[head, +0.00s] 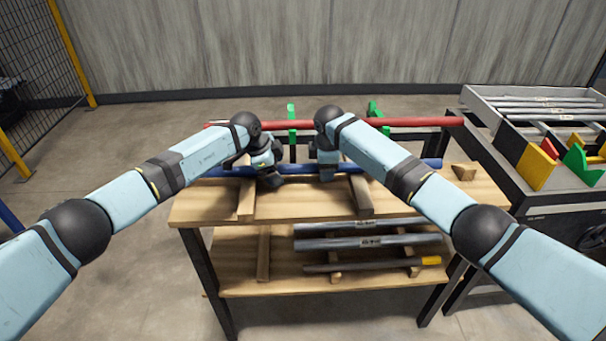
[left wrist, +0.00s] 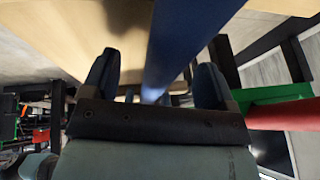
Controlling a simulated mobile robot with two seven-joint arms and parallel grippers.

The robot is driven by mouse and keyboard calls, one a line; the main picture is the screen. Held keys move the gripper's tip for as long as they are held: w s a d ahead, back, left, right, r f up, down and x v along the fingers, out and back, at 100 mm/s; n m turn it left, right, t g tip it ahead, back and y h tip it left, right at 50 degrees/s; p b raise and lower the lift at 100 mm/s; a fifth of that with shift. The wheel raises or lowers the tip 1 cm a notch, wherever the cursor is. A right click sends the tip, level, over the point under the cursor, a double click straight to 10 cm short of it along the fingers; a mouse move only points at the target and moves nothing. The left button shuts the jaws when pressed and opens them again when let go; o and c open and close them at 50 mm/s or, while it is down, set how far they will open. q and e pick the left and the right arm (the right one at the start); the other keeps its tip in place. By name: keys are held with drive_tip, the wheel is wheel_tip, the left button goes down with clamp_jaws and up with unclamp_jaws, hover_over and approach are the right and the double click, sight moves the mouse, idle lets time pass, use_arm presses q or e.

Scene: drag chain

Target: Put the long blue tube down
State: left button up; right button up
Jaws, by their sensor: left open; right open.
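The long blue tube (head: 300,169) lies level across the wooden bench top (head: 410,203), on or very close to the wooden blocks (head: 246,204) there. My left gripper (head: 268,177) is at the tube, left of its middle. In the left wrist view the blue tube (left wrist: 182,45) runs between the two spread fingers of my left gripper (left wrist: 157,82). My right gripper (head: 327,172) is at the tube, just right of the left one. Its fingers are small and partly hidden, but it is open.
A long red tube (head: 415,122) rests on green holders (head: 292,118) behind the bench. Grey tubes (head: 365,243) and a dark yellow-ended tube (head: 350,266) lie on the lower shelf. A dark table (head: 505,150) with a tube tray (head: 535,91) stands at the right.

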use_arm(q)
drive_tip(key=v, duration=1.2)
drive_tip(key=shift+r, duration=0.1)
use_arm(e)
drive_tip(key=o, duration=0.4)
wheel_tip(320, 180, up, 12)
drive_tip(key=s, duration=0.2)
drive_tip(key=shift+s, duration=0.2)
drive_tip(key=shift+f, duration=0.15)
